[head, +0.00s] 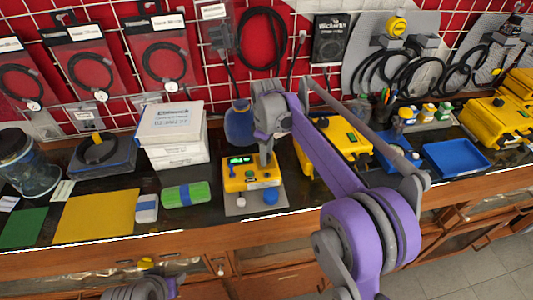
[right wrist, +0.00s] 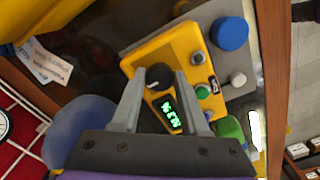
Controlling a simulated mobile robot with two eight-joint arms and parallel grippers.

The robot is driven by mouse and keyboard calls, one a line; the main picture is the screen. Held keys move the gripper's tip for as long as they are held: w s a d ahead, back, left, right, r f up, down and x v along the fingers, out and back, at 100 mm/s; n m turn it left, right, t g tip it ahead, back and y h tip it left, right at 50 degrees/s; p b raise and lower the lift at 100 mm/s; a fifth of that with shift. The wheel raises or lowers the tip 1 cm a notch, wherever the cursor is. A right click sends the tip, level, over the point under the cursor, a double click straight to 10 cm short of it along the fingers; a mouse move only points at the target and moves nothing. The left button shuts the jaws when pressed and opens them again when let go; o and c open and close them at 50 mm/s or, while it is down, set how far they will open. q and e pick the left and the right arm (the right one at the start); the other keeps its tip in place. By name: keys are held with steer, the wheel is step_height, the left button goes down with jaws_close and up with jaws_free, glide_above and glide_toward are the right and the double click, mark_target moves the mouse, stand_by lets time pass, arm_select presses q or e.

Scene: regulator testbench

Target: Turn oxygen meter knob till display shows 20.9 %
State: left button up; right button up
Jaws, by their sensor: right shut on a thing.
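The yellow oxygen meter (head: 235,184) stands on a grey plate on the bench, with a small green-lit display (head: 240,160). The display also shows in the right wrist view (right wrist: 168,112), tilted; I cannot read its digits surely. My right gripper (head: 265,162) reaches down to the meter from above. In the right wrist view its two fingers (right wrist: 159,80) are on either side of the round black knob (right wrist: 157,72), shut on it. The knob is hidden by the gripper in the head view. My left gripper is not in view; only part of the left arm shows at the bottom.
A blue button (head: 270,197) and a whitish button (head: 240,202) sit on the plate's front. A blue bottle (head: 239,124) stands behind, and yellow cases (head: 340,140) stand to the right.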

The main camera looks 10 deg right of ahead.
jaws_close()
steer(key=shift+m, duration=0.4)
steer(key=m, duration=0.3)
steer(key=shift+m, duration=0.3)
steer(key=m, duration=0.3)
steer(key=shift+a+m+p, duration=0.1)
steer(key=shift+m+p, duration=0.2)
steer(key=shift+p, duration=0.05)
steer(key=shift+m, duration=1.8)
steer(key=o, duration=1)
jaws_free()
